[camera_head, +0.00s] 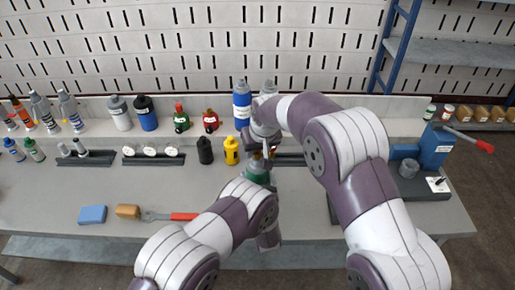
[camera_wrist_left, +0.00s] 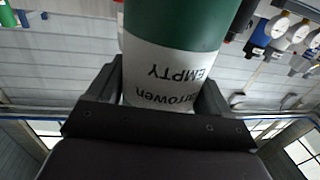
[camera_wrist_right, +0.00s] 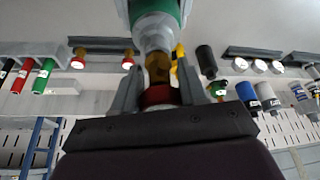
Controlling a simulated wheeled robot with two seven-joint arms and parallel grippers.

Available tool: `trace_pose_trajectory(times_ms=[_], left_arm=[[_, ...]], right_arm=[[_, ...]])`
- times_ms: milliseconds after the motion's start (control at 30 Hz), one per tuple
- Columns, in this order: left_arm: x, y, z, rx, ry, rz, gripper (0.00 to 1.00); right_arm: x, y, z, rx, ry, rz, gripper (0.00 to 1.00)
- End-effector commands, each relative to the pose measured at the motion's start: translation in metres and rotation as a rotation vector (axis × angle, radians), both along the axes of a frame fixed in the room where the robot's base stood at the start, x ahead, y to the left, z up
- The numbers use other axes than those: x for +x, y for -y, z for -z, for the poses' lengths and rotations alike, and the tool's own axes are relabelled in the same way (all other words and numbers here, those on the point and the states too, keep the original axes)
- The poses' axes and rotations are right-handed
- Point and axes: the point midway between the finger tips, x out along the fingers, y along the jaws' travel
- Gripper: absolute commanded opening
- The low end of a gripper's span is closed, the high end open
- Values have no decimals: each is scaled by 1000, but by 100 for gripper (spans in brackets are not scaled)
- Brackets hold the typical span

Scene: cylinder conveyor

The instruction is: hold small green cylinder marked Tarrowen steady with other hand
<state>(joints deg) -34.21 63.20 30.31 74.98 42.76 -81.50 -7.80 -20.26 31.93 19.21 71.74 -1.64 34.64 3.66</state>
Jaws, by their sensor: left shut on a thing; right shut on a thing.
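The small green cylinder (camera_head: 256,172) stands mostly hidden behind my arms in the head view. In the left wrist view the cylinder (camera_wrist_left: 172,30) has a green body and a white label reading "EMPTY" and part of "Tarrowen", upside down. My left gripper (camera_wrist_left: 170,90) is shut around its labelled part. In the right wrist view the cylinder's green and grey shoulder (camera_wrist_right: 155,25) leads to a brass neck with a red fitting (camera_wrist_right: 158,97). My right gripper (camera_wrist_right: 160,90) is shut on this fitting, with a finger on either side. In the head view my right gripper (camera_head: 264,140) is just above the cylinder.
Black (camera_head: 205,150) and yellow (camera_head: 231,151) cylinders stand left of my grippers. A blue cylinder (camera_head: 242,105) stands behind. A blue sponge (camera_head: 92,214), a tan block (camera_head: 128,211) and a red-handled wrench (camera_head: 170,216) lie at front left. A blue vice-like fixture (camera_head: 434,148) stands right.

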Motion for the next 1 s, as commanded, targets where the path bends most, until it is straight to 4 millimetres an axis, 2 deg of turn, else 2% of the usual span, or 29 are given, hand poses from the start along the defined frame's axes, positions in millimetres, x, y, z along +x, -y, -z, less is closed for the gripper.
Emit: trace_pose_trajectory(times_ms=[300,533,567,600,633,1000], left_arm=[[0,0,0,0,1,1,44],[0,0,0,0,1,1,44],[0,0,0,0,1,1,44],[0,1,0,0,1,1,44],[0,1,0,0,1,1,44],[0,0,0,-1,1,1,44]], right_arm=[[-1,-1,1,-3,0,449,0],[-1,0,1,-2,-2,486,0],[-1,0,1,-2,-2,486,45],[-1,0,1,-1,-2,486,58],[-1,0,1,-1,-2,486,63],[0,0,-5,1,1,485,63]])
